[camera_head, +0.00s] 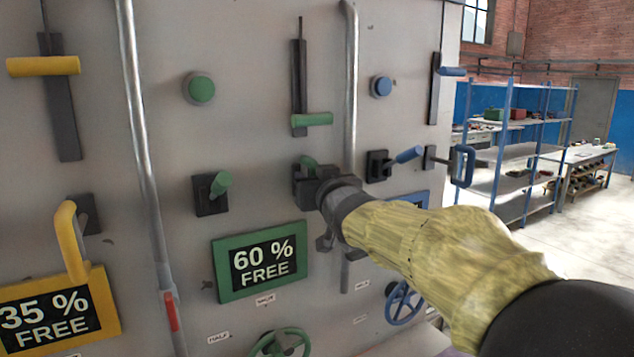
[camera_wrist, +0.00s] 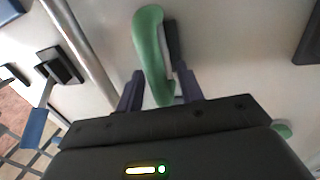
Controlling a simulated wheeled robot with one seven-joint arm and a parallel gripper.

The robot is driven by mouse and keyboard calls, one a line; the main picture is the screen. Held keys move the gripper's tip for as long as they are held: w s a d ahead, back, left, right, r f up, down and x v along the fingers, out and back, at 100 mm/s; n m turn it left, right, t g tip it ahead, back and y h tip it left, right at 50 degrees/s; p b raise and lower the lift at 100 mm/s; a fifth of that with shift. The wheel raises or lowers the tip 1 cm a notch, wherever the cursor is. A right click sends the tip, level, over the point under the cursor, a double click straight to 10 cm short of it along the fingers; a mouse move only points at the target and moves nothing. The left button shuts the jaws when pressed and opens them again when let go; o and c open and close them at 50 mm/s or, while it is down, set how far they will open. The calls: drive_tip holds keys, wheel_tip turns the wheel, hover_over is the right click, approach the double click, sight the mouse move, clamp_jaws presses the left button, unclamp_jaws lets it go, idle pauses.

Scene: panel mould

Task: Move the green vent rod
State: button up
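A curved green handle (camera_head: 308,161) sticks out from the panel, mostly hidden behind my gripper in the head view. In the wrist view the green handle (camera_wrist: 150,50) runs down between my two dark fingers. My gripper (camera_head: 308,183) is at this handle; it shows in the wrist view (camera_wrist: 161,88) with one finger on each side. The gaps are too narrow to tell whether the fingers press on it. Another green handle (camera_head: 312,119) sits in a dark vertical slot above. I cannot tell which green handle is the vent rod.
A green lever (camera_head: 221,184), a green button (camera_head: 200,88) and a "60 % FREE" sign (camera_head: 262,262) are to the left. A metal pipe (camera_head: 351,80) runs close to my gripper. A blue lever (camera_head: 405,156) is at right. A green wheel (camera_head: 280,341) is below.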

drive_tip(key=shift+s, duration=0.15)
drive_tip(key=shift+s+d+f, duration=0.1)
drive_tip(key=shift+s, duration=0.1)
drive_tip(key=v, duration=1.1)
drive_tip(key=shift+s+r+p, duration=0.2)
drive_tip(key=shift+r+p, duration=0.05)
drive_tip(key=shift+p, duration=0.1)
drive_tip(key=shift+s+p, duration=0.1)
drive_tip(key=shift+p, duration=0.35)
drive_tip(key=p+v, duration=0.2)
drive_tip(key=p, duration=0.3)
drive_tip(key=p+v, duration=0.3)
drive_tip(key=p, duration=0.1)
drive_tip(key=shift+f+p, duration=0.25)
drive_tip(key=shift+p, duration=0.15)
